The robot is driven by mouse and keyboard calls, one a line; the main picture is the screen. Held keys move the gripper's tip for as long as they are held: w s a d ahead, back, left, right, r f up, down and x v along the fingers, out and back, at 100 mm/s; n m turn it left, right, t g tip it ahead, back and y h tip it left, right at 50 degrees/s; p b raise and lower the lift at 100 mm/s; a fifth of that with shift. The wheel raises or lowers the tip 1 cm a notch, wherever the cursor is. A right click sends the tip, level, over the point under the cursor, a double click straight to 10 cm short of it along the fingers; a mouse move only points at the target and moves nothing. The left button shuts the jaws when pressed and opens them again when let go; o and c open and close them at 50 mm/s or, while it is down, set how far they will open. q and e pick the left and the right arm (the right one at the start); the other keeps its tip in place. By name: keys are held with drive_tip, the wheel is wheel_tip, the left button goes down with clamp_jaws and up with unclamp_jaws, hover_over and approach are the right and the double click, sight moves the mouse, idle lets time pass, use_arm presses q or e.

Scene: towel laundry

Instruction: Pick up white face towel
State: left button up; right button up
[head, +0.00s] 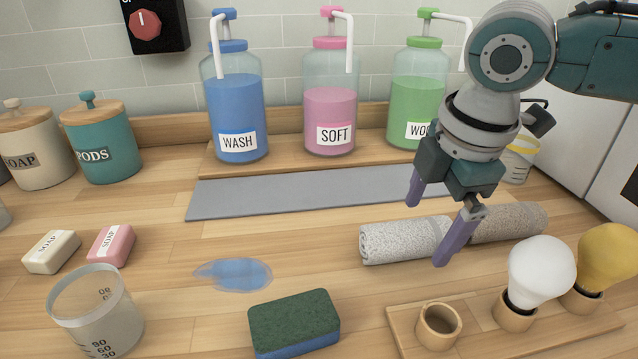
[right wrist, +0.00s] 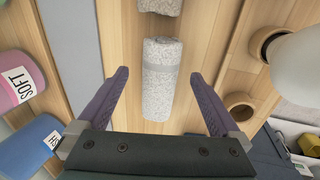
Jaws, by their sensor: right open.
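The white face towel (head: 395,243) is a speckled, light rolled cylinder lying on its side on the wooden counter. My right gripper (head: 428,232) is open above its right part, with purple fingers pointing down. One finger overlaps the towel's right end in the head view. In the right wrist view the towel (right wrist: 160,85) lies lengthwise between the two spread fingers, with gaps on both sides. The fingers do not appear to grip it. My left gripper is not in view.
A darker rolled towel (head: 512,222) lies end to end with the white one. A wooden holder (head: 405,332) with a white bulb (head: 541,270) and a yellow bulb (head: 608,255) stands in front at the right. A grey mat (head: 300,194) lies behind. A sponge (head: 293,322) and blue puddle (head: 238,275) are left.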

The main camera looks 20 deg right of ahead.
drive_tip(key=shift+x, duration=1.2)
drive_tip(key=c, duration=1.4)
